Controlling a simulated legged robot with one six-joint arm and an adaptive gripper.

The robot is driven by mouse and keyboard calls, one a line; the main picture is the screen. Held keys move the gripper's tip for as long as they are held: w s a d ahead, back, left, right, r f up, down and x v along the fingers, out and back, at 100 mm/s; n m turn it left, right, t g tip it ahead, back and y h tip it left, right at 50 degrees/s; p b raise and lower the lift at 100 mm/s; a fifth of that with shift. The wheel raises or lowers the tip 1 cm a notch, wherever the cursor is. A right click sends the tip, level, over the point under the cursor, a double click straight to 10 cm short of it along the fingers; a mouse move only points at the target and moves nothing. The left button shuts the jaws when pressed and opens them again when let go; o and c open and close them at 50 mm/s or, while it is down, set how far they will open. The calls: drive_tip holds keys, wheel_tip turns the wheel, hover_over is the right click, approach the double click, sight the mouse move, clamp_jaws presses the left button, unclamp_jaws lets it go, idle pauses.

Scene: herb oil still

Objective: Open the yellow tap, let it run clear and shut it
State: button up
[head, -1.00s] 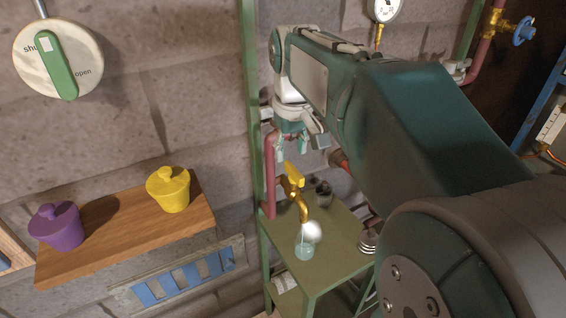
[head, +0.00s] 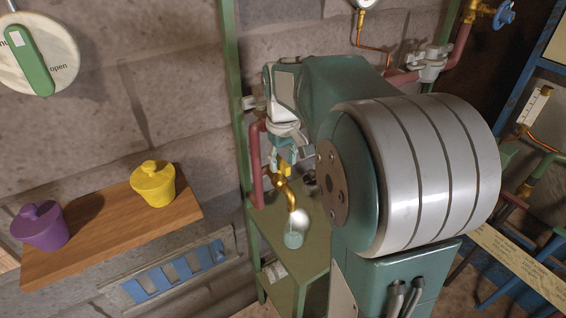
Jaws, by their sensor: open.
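The yellow tap (head: 287,188) stands over the green shelf, with its brass spout curving down. My gripper (head: 286,160) is open and right at the top of the tap, overlapping its yellow handle. The handle is partly hidden, so its exact angle and any contact with my fingers cannot be told. A glass vessel (head: 293,239) with pale blue-green contents stands under the spout. A whitish blur covers its top, and I cannot tell whether liquid is flowing.
A red pipe (head: 256,165) runs close left of my gripper, beside a green post (head: 233,100). The green shelf (head: 305,262) holds the vessel. A wooden wall shelf (head: 110,236) carries a purple pot (head: 40,227) and a yellow pot (head: 153,185). A green-handled dial (head: 32,55) hangs upper left.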

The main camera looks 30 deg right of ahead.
drive_tip(key=shift+f, duration=0.45)
clamp_jaws()
